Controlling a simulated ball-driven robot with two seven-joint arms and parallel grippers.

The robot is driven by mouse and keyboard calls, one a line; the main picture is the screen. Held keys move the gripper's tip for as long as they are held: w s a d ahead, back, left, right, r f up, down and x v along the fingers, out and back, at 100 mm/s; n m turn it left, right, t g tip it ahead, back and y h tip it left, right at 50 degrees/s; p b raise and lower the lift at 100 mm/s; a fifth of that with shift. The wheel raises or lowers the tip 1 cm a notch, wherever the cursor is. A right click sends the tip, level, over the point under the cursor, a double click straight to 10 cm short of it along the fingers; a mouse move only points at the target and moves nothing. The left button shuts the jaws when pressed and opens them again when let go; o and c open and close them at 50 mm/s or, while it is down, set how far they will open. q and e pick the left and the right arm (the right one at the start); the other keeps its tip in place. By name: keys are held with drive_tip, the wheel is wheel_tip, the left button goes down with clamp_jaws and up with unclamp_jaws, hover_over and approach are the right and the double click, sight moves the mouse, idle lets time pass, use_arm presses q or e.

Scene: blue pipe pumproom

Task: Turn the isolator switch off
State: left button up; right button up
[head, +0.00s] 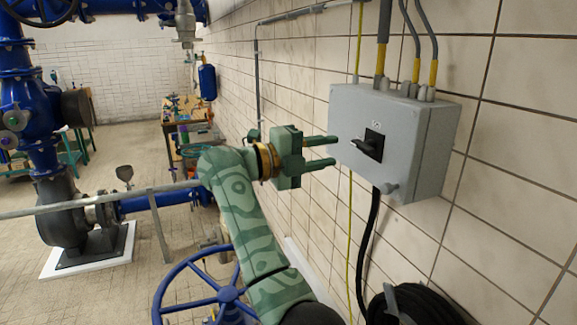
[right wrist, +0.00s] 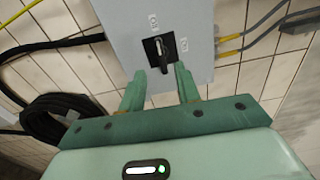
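The isolator switch is a black rotary handle (head: 368,147) on a dark square plate, on the front of a grey box (head: 420,135) fixed to the tiled wall. In the right wrist view the handle (right wrist: 163,60) shows just beyond my fingertips, roughly midway between them. My right gripper (head: 328,152) is open, its two green fingers pointing at the box and one above the other in the head view. The fingers (right wrist: 158,85) hold nothing and look apart from the handle. The small labels by the switch are too small to read. My left gripper is not in view.
Cables enter the top of the box, and a black cable hangs below it to a black coil (head: 415,305). A blue handwheel (head: 228,294) stands beneath my right arm. A grey rail (head: 100,200) crosses at left. Blue pipes and a pump (head: 62,210) stand beyond.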

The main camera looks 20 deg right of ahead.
drive_tip(key=a+b, duration=0.1)
drive_tip(key=a, duration=0.8)
drive_tip(key=shift+s, duration=0.3)
drive_tip(key=shift+a, duration=0.1)
